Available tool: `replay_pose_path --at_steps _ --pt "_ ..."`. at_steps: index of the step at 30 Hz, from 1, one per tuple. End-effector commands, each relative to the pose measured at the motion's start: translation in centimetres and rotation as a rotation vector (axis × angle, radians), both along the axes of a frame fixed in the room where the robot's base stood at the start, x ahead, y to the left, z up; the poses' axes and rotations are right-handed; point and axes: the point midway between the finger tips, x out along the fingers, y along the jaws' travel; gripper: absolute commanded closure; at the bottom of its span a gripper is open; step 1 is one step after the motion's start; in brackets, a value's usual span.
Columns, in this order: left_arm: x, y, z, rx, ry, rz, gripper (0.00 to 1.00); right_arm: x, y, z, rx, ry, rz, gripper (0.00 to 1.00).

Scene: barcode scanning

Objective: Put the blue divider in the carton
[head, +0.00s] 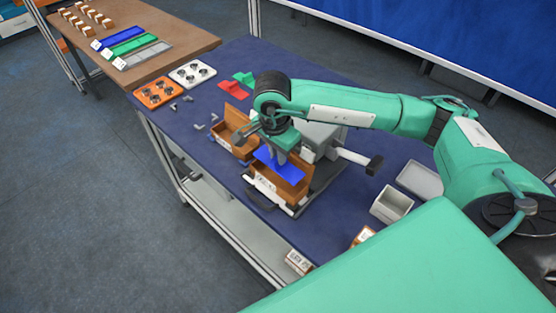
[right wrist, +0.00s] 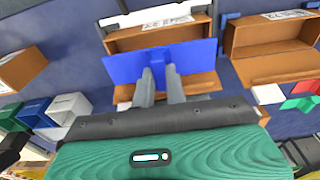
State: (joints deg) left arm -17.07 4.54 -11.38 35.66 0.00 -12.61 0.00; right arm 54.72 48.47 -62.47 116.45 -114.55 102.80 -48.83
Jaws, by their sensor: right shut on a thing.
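My right gripper (head: 280,157) is shut on the blue divider (head: 277,167) at the mouth of an open brown carton (head: 293,188). In the right wrist view, the two fingers of my right gripper (right wrist: 160,82) pinch the middle of the wide blue divider (right wrist: 120,68). The divider spans across the brown carton (right wrist: 125,43) and hides part of its inside. I cannot tell how deep its lower edge sits. My left gripper is not in view.
A second open brown carton (head: 238,118) stands beside the first. Red (head: 230,90) and green (head: 244,78) pieces, an orange tray (head: 155,93) and a white tray (head: 192,73) lie farther back. A grey box (head: 391,205) stands right. The table's left edge is near.

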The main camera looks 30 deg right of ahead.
Motion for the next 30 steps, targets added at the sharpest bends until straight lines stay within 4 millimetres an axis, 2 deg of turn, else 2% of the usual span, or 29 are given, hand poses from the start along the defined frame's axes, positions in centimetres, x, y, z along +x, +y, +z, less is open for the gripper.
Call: replay_pose_path --at_steps 9,30 --pt "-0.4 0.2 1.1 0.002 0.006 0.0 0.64 0.0 0.0 -3.9 0.0 0.001 0.0 1.0" --pt "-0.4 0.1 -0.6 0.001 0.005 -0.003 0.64 0.0 0.0 -5.1 -0.001 -0.001 0.0 1.0"
